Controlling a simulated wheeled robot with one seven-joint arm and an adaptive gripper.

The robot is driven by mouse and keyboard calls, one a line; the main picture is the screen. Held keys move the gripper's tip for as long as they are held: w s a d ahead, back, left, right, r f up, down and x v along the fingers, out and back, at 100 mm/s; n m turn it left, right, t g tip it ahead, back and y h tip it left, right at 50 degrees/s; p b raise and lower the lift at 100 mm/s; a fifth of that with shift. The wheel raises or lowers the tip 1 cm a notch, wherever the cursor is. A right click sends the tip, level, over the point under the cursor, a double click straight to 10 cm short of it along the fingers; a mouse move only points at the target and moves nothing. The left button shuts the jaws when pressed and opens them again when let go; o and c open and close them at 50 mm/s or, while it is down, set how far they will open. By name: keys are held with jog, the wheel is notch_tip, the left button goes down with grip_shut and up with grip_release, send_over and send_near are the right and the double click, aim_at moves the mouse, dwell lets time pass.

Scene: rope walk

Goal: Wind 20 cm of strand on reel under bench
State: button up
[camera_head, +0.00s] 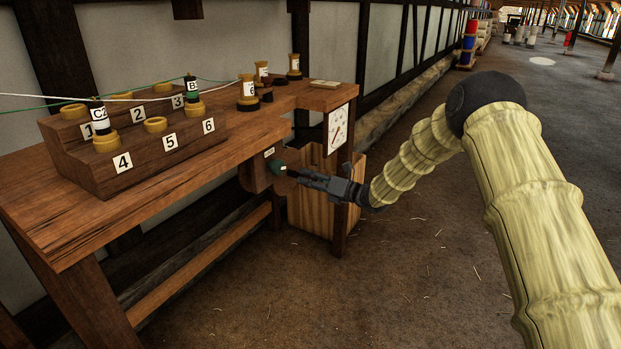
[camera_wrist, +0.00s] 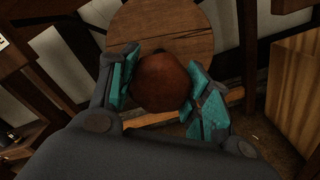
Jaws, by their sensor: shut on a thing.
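The reel (camera_head: 256,172) hangs under the right part of the wooden bench (camera_head: 50,200). In the wrist view its round wooden face (camera_wrist: 160,28) stands just beyond a reddish-brown round knob (camera_wrist: 162,82). My gripper (camera_head: 287,173) reaches in from the right, below the bench top. In the wrist view its teal-padded fingers (camera_wrist: 162,88) are closed on the knob from both sides. No strand can be made out on the reel.
A stepped wooden block (camera_head: 135,179) with numbered places stands on the bench, with more bobbins (camera_head: 248,90) behind it. A white dial (camera_head: 338,129) is on the bench's right end. A wooden bin (camera_head: 308,212) stands close below my gripper. The floor (camera_head: 430,290) in front is clear.

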jog(key=m+p, duration=0.4)
jog(key=m, duration=0.3)
jog(key=shift+r, duration=0.1)
jog(key=m+p, duration=0.2)
jog(key=m, duration=0.2)
jog(key=m+p, duration=0.2)
jog(key=m, duration=0.1)
jog(key=shift+m, duration=0.3)
jog(key=m+p, duration=0.2)
jog(key=m, duration=0.4)
jog(key=shift+p, duration=0.4)
jog(key=m+p, duration=0.1)
jog(key=m, duration=0.4)
jog(key=shift+m+p, duration=0.3)
jog(key=shift+f, duration=0.2)
jog(key=o, duration=1.1)
jog(key=shift+c, duration=0.2)
jog(key=shift+r, duration=0.1)
